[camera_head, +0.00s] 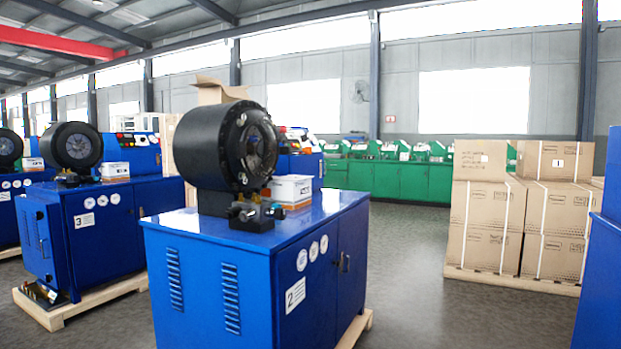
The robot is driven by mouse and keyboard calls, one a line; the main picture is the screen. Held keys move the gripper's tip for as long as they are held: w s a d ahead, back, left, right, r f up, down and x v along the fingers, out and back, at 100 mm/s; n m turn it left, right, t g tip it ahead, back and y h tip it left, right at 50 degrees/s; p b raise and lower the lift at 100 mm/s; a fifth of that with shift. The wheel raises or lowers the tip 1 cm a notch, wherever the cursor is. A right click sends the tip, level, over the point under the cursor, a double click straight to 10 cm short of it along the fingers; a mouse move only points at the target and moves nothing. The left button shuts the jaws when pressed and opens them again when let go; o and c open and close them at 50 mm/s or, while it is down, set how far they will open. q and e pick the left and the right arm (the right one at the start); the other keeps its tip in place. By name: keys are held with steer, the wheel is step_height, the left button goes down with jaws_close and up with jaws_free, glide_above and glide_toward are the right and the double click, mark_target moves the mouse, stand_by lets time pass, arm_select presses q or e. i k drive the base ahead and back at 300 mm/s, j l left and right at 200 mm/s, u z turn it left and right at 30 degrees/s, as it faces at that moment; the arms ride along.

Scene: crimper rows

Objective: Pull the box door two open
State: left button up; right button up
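The blue crimper cabinet (205,290) with a white label "2" (295,294) stands in the middle foreground. Its door side faces right, with the door (352,285) appearing closed. Small dark handles (344,262) sit near the door's upper part, close to a vertical seam. Three round white stickers (312,251) are left of the handles. A black round crimper head (227,146) stands on the cabinet's top. Neither of my grippers is in view.
Another blue cabinet labelled "3" (60,240) stands on a wooden pallet at left. Strapped cardboard boxes (487,205) stand on a pallet at right. A blue surface (600,275) cuts in at the right edge. Grey floor (415,270) is clear between cabinet two and the boxes.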

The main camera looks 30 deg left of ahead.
mark_target(309, 165)
steer(key=i+l, duration=0.1)
steer(key=i, duration=3.95)
steer(key=i+u, duration=0.25)
steer(key=i, duration=0.25)
steer(key=i+l+u, duration=0.1)
steer(key=i+u, duration=0.15)
steer(key=i, duration=0.2)
steer(key=i+l+u, duration=0.25)
steer(key=i, duration=0.25)
steer(key=i+l+u, duration=0.1)
steer(key=i+u, duration=0.15)
steer(key=u, duration=0.2)
steer(key=i+l+u, duration=0.15)
steer(key=u, duration=0.3)
steer(key=i+l+u, duration=0.25)
steer(key=u, duration=0.2)
steer(key=i+l+u, duration=0.15)
steer(key=u, duration=0.3)
steer(key=i+l+u, duration=0.15)
steer(key=l+u, duration=0.15)
steer(key=u, duration=0.15)
steer(key=l+u, duration=0.3)
steer(key=u, duration=0.15)
steer(key=i, duration=0.05)
